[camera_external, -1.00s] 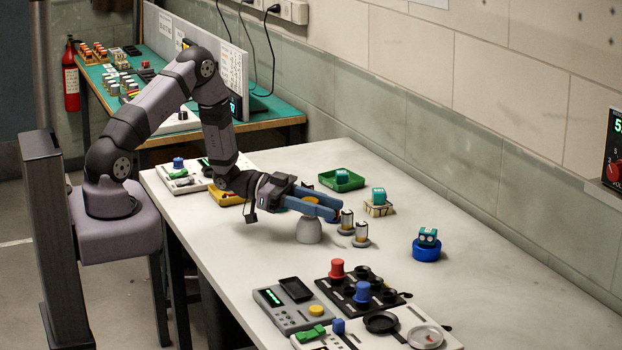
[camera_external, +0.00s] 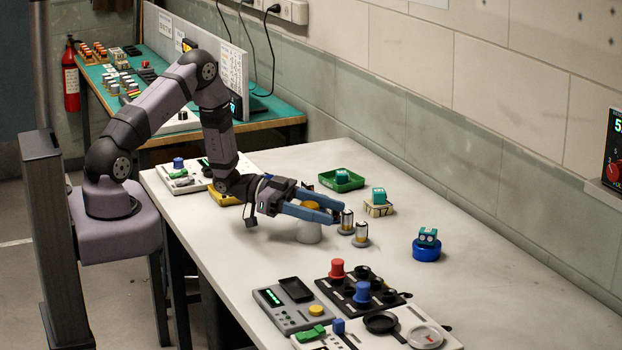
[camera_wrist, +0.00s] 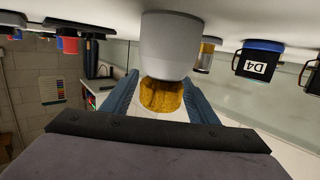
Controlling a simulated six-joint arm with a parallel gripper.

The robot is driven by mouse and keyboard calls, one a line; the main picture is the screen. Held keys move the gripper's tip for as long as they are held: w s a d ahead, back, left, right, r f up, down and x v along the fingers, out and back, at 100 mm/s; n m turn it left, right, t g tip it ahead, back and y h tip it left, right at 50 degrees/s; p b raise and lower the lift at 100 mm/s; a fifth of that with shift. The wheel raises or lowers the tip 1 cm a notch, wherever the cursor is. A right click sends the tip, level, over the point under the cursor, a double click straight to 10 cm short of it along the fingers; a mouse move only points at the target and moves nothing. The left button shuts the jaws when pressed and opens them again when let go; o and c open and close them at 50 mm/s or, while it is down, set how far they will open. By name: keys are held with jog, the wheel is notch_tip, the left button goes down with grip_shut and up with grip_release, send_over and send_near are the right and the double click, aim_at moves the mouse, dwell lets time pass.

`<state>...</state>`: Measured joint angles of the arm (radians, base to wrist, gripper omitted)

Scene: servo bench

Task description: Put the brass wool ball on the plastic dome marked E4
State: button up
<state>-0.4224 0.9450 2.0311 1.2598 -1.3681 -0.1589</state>
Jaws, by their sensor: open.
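The brass wool ball (camera_external: 309,205) is a rough golden lump resting on top of a pale grey dome (camera_external: 309,233). In the wrist view, which is upside down, the ball (camera_wrist: 161,95) touches the dome (camera_wrist: 170,45). No marking is readable on this dome. My gripper (camera_external: 338,211) is open, with its blue fingers on either side of the ball. The near finger partly hides the ball in the external view.
Two small glass-and-metal cylinders (camera_external: 361,237) stand close by my fingertips. A blue round stand (camera_external: 427,252) holds a teal block; a blue holder marked D4 (camera_wrist: 256,66) shows in the wrist view. A green tray (camera_external: 353,184) lies behind.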

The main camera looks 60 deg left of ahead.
jog(key=shift+s+a+r+b, duration=0.1)
jog(key=shift+s+a+b, duration=0.25)
jog(key=shift+a, duration=0.1)
jog(key=b+v, duration=0.3)
jog(key=v, duration=0.8)
